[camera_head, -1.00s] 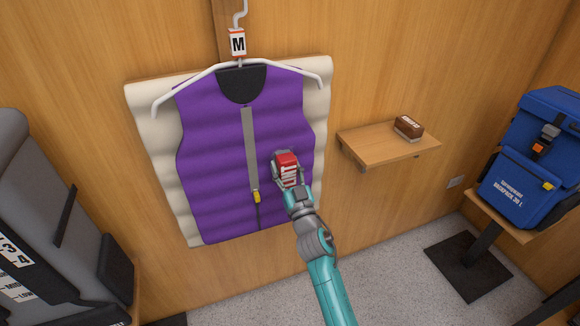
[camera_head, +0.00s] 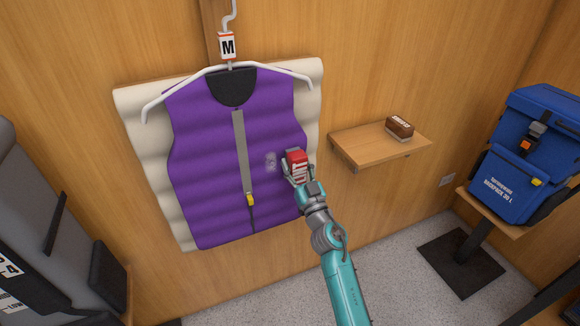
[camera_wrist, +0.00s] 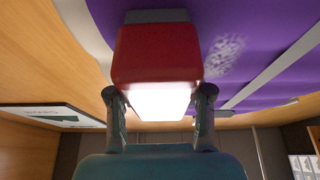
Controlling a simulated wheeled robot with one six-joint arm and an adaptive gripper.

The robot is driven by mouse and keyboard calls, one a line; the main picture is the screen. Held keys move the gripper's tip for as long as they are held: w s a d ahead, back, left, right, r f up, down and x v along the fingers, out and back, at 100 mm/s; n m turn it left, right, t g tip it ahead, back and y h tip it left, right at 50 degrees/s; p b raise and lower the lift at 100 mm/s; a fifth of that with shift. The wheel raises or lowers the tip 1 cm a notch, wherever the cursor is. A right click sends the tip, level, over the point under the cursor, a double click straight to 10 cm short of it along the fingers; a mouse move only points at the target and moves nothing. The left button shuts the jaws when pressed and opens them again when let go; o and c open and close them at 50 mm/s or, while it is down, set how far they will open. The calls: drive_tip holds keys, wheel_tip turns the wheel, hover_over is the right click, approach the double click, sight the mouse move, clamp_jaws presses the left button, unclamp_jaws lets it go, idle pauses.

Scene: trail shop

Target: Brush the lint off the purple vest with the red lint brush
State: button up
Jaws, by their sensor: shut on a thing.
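The purple vest (camera_head: 200,170) hangs on a white hanger in front of a cream padded panel on the wooden wall. A small pale patch of lint (camera_head: 271,161) shows on its right half, beside the zip. The wrist view also shows the lint patch (camera_wrist: 224,56) as pale specks on the purple cloth. My gripper (camera_head: 292,178) is shut on the red lint brush (camera_head: 297,166), just right of the patch, near the vest's right edge. In the wrist view the brush (camera_wrist: 158,55) sits between both fingers. Whether its pad touches the cloth I cannot tell.
A wooden wall shelf (camera_head: 360,147) to the right holds a brown brush (camera_head: 399,128). A blue backpack (camera_head: 525,155) sits on a stand at the far right. A grey padded item (camera_head: 50,220) fills the left edge. Grey floor lies open below.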

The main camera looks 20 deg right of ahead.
sight(306, 151)
drive_tip(key=shift+d, duration=0.55)
drive_tip(key=shift+d, duration=0.1)
drive_tip(key=shift+d, duration=1.55)
drive_tip(key=shift+s, duration=0.2)
drive_tip(key=shift+s, duration=2.85)
drive_tip(key=shift+s, duration=0.15)
drive_tip(key=shift+s, duration=1.35)
